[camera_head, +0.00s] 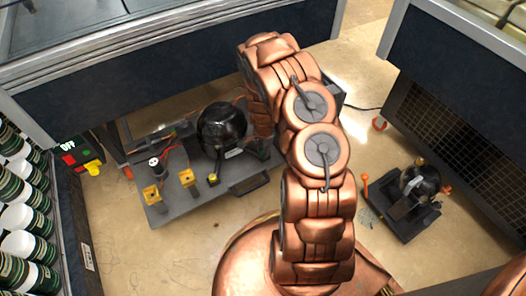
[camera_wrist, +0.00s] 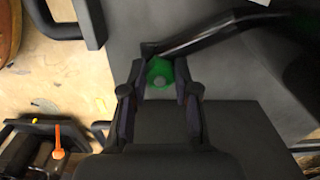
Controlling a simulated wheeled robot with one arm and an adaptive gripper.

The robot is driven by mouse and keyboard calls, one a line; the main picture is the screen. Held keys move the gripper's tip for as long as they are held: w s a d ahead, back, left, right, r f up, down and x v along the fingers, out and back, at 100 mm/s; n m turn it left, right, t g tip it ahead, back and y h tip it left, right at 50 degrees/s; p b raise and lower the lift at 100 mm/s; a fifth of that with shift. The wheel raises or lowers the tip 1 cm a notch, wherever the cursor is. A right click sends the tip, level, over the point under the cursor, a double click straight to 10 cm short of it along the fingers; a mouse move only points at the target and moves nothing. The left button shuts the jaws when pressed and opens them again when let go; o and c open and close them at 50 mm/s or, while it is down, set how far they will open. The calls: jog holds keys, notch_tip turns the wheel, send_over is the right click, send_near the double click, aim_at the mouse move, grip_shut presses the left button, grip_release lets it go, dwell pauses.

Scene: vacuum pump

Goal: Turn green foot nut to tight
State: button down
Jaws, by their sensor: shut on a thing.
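The green foot nut (camera_wrist: 159,73) shows in the wrist view between the two fingers of my gripper (camera_wrist: 164,64), which is shut on it. It has a grey round centre. It sits at the edge of a dark grey base plate (camera_wrist: 225,62). In the head view my copper arm hides both the gripper and the nut. The vacuum pump with its black round body (camera_head: 221,128) stands on a grey base (camera_head: 222,187) left of my arm.
A second, smaller pump unit (camera_head: 415,190) stands on the floor at the right. Dark cabinets (camera_head: 455,75) stand around. Bare floor lies at the front left.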

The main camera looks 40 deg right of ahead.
jog(key=shift+m, duration=0.7)
jog(key=c, duration=0.9)
grip_release()
jog(key=shift+o, duration=0.2)
notch_tip(320, 180, up, 12)
